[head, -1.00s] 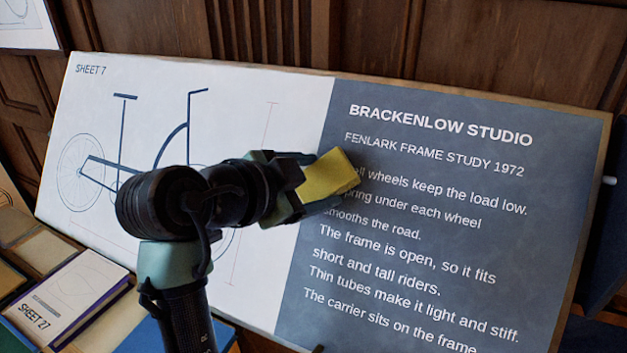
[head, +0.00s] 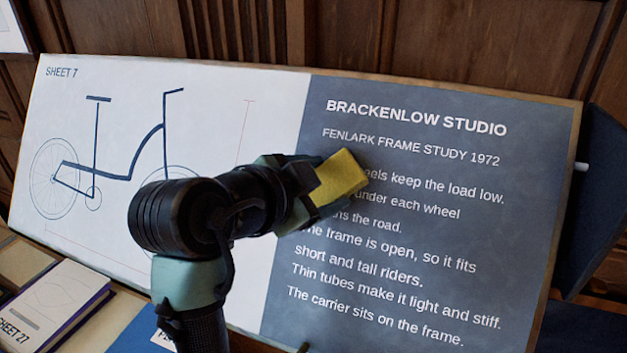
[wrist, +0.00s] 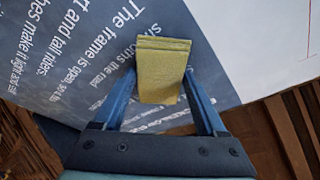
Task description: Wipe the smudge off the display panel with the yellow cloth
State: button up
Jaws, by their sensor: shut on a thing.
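The display panel (head: 430,265) leans against the wall, with a white half with a bicycle drawing and a grey half with white lettering. My gripper (head: 316,188) is shut on the folded yellow cloth (head: 341,176). The cloth is at the left edge of the grey half, over the start of the upper text lines. In the wrist view the cloth (wrist: 162,65) sits between both fingers in front of the panel (wrist: 75,60). I cannot tell whether it touches the surface. No smudge can be made out; the cloth and my arm hide part of the panel.
A book marked Sheet 27 (head: 58,303) lies at the lower left below the panel. A dark blue board (head: 600,205) stands at the right edge. Wood panelling (head: 430,45) is behind. The grey half right of the cloth is unobstructed.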

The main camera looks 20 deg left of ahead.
jog(key=shift+w+a+f, duration=0.1)
jog(key=shift+a, duration=1.95)
jog(key=shift+s+a+r+p, duration=0.15)
jog(key=shift+s+r+p, duration=0.35)
jog(key=shift+s+r, duration=0.2)
jog(key=shift+s+r+p, duration=0.35)
jog(key=shift+s+r, duration=0.15)
jog(key=shift+s, duration=0.35)
jog(key=shift+s+r+p, duration=0.3)
jog(key=shift+s+r, duration=0.2)
jog(key=shift+s, duration=0.3)
jog(key=shift+s+r+p, duration=0.3)
jog(key=shift+s+r, duration=0.15)
jog(key=shift+s, duration=0.2)
jog(key=shift+s+r+p, duration=0.3)
jog(key=shift+s+r, duration=0.15)
jog(key=shift+s, duration=0.15)
